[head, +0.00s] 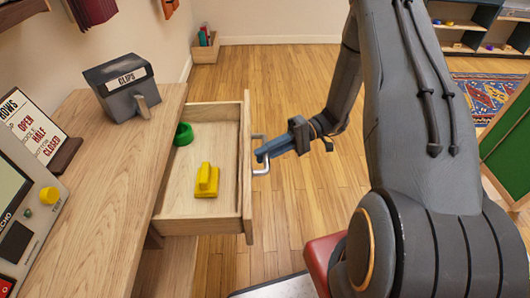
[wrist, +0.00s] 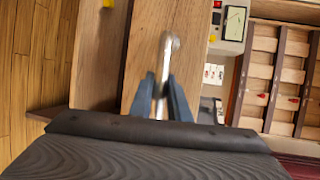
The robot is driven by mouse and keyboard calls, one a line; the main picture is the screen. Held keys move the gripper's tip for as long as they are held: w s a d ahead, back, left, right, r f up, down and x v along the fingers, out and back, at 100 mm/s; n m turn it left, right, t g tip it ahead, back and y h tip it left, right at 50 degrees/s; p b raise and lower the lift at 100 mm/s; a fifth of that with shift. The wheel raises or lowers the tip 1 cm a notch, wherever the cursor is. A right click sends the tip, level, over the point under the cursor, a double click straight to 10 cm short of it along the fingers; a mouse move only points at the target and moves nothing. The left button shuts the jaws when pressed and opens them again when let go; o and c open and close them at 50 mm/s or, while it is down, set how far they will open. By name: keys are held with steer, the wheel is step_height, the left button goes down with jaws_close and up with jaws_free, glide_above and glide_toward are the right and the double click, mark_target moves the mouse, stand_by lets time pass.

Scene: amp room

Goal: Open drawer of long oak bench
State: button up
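The long oak bench (head: 112,160) runs along the wall at the left in the head view. Its drawer (head: 247,150) stands pulled out to the right, with its inside showing. A green ring-like object (head: 184,134) and a yellow block-like object (head: 207,181) lie in the drawer. My gripper (head: 264,154) is at the metal handle (head: 260,171) on the drawer front. In the wrist view, the handle (wrist: 166,55) lies between the two blue fingers of my gripper (wrist: 161,88), which are close on both sides of it.
A grey CLIPS box (head: 124,87), a sign stand (head: 38,130) and a device with a yellow knob (head: 30,215) stand on the bench. A red-topped thing (head: 325,262) is near the drawer's front right. Wooden floor (head: 300,90) is clear beyond the drawer.

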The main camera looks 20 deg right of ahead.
steer(key=o, duration=0.4)
steer(key=shift+d, duration=0.1)
steer(key=b+v, duration=0.1)
steer(key=v, duration=0.6)
steer(key=shift+d, duration=0.35)
steer(key=shift+w+r, duration=0.1)
steer(key=shift+r, duration=0.05)
steer(key=s+a+r+t+h+p, duration=0.1)
steer(key=s+a+r+h+p, duration=0.1)
steer(key=s+r+h, duration=0.6)
steer(key=s+a+r+m+t+h+p, duration=0.1)
steer(key=s+a+r+h+p, duration=0.1)
steer(key=s+r+h+p, duration=0.2)
steer(key=s+r+h, duration=0.3)
steer(key=s+r, duration=0.2)
steer(key=r, duration=0.1)
steer(key=shift+a+r+t+h+p, duration=0.3)
steer(key=shift+r+t+h+p, duration=0.05)
steer(key=shift+t+h, duration=0.05)
